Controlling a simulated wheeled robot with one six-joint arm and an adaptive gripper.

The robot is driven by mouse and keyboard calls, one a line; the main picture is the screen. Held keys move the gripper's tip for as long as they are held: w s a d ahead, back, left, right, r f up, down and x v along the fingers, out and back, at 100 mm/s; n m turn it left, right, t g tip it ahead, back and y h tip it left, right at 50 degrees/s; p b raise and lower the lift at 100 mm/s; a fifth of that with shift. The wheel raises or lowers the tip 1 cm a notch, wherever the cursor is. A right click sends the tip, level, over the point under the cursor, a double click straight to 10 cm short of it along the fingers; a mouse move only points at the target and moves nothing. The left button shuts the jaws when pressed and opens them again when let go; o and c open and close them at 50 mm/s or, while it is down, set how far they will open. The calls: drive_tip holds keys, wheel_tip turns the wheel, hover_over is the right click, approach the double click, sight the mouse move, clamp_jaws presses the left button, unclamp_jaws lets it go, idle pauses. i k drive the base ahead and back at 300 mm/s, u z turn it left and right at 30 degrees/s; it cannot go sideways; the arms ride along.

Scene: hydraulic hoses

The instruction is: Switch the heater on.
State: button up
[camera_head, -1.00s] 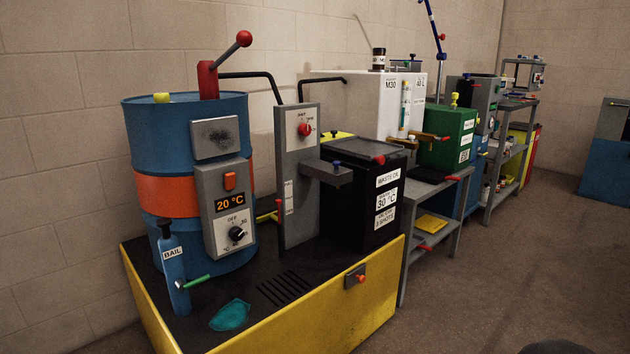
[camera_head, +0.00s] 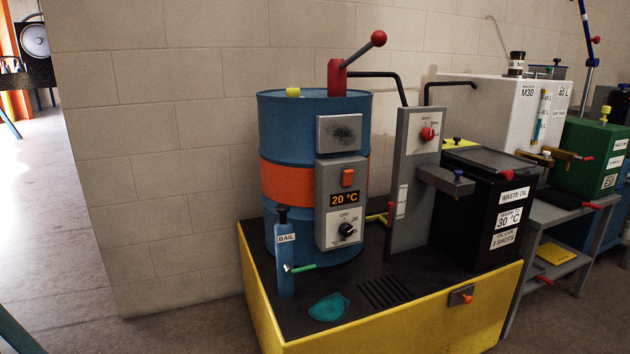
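The heater is a grey control box (camera_head: 341,203) on the front of a blue drum (camera_head: 285,125) with an orange band (camera_head: 284,184). The box carries an orange-red switch (camera_head: 348,178), a display (camera_head: 344,198) reading 20 °C, and a black dial (camera_head: 346,230) marked OFF at its upper left. The dial's exact setting is too small to read. My gripper is not in view.
The drum stands on a black-topped yellow platform (camera_head: 400,325) with a blue BAIL bottle (camera_head: 286,255), a teal cloth (camera_head: 329,307), a grey panel (camera_head: 402,190) and a black waste oil box (camera_head: 480,225). Bare floor (camera_head: 180,325) lies at left.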

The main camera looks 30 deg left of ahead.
sight(348, 179)
drive_tip(key=u, duration=1.05)
drive_tip(key=i, duration=0.35)
drive_tip(key=z, duration=0.55)
